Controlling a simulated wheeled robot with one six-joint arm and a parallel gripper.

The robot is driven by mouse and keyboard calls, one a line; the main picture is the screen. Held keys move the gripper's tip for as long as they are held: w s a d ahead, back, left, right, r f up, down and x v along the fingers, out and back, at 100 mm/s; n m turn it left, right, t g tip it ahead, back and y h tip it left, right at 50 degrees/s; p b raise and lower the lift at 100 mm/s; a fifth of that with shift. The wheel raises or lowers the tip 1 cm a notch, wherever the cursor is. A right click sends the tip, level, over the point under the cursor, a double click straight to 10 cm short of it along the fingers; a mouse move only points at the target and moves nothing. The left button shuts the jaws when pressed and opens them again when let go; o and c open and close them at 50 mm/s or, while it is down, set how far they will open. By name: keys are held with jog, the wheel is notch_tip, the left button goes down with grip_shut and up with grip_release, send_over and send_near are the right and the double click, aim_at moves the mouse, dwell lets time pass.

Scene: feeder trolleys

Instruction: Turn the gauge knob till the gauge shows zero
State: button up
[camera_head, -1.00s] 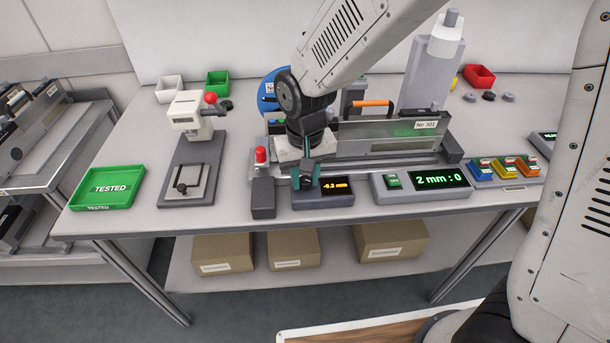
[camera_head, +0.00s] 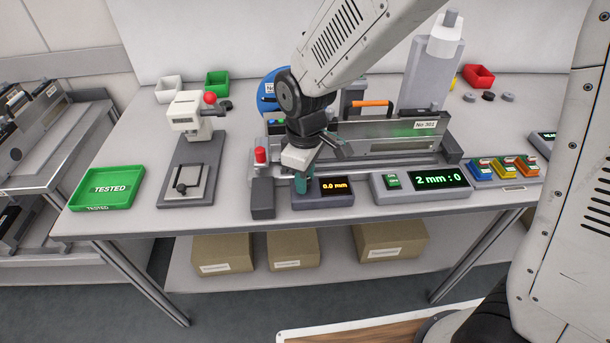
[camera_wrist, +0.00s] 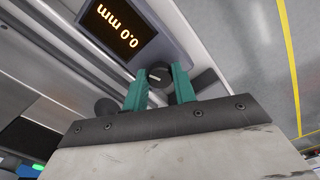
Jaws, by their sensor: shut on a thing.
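The gauge (camera_head: 338,187) is a dark box near the front edge of the bench, and its orange display reads 0.0 mm. The same display (camera_wrist: 120,22) appears upside down in the wrist view. The round dark knob (camera_wrist: 158,84), with a pale line on it, is beside the display. My gripper (camera_wrist: 160,84) has teal fingers, one on each side of the knob, and is shut on it. In the head view my gripper (camera_head: 303,184) points down at the gauge's left part, and its fingers hide the knob there.
A dark block (camera_head: 263,199) stands just left of the gauge. Behind is a metal fixture (camera_head: 385,130) with an orange handle. A green TESTED tray (camera_head: 107,203) lies at the left.

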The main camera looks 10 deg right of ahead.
jog(key=shift+n, duration=0.7)
jog(key=o, duration=1)
jog(key=shift+r, duration=0.1)
notch_tip(320, 180, up, 8)
jog(key=shift+f, duration=0.15)
